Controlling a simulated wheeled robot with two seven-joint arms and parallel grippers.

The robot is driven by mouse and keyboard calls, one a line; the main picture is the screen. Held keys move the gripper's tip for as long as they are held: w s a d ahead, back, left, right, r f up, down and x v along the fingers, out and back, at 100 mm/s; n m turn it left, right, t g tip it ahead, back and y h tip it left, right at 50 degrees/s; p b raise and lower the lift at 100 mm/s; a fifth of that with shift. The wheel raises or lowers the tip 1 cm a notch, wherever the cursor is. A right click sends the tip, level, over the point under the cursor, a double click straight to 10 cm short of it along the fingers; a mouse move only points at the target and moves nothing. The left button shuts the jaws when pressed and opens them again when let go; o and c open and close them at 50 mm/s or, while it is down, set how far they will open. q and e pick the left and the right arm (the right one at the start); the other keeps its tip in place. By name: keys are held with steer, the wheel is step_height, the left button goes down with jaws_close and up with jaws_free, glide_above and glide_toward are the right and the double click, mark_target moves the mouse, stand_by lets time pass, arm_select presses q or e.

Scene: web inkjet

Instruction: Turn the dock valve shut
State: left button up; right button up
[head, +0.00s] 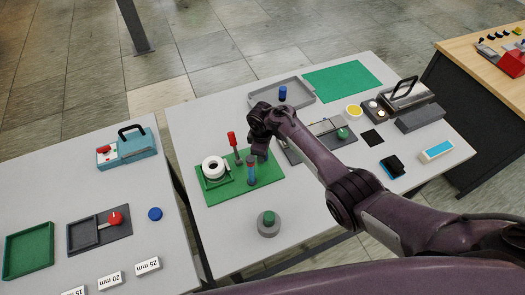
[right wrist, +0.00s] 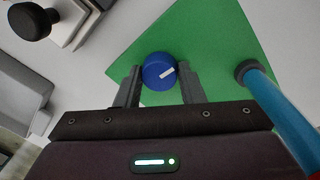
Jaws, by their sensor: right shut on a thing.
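The dock valve shows in the right wrist view as a round blue knob (right wrist: 155,75) with a white mark, over a green board (right wrist: 215,50). The white mark slants up to the right. My right gripper (right wrist: 159,84) has one finger on each side of the knob and is shut on it. In the head view my right gripper (head: 262,152) is at the back right corner of the green board (head: 225,194), pointing down, and it hides the knob. My left gripper is not in view.
A blue and red post (head: 251,172) stands close to my gripper. A red-handled lever (head: 232,141) and a white roll (head: 213,167) are also on the board. A grey tray (head: 262,95) lies behind. A grey base with a green knob (head: 268,222) stands in front.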

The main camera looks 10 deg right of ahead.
steer(key=shift+n, duration=0.4)
steer(key=o, duration=1)
steer(key=r, duration=0.7)
steer(key=shift+s+a+r, duration=0.1)
steer(key=shift+s+r, duration=0.1)
steer(key=shift+r, duration=0.2)
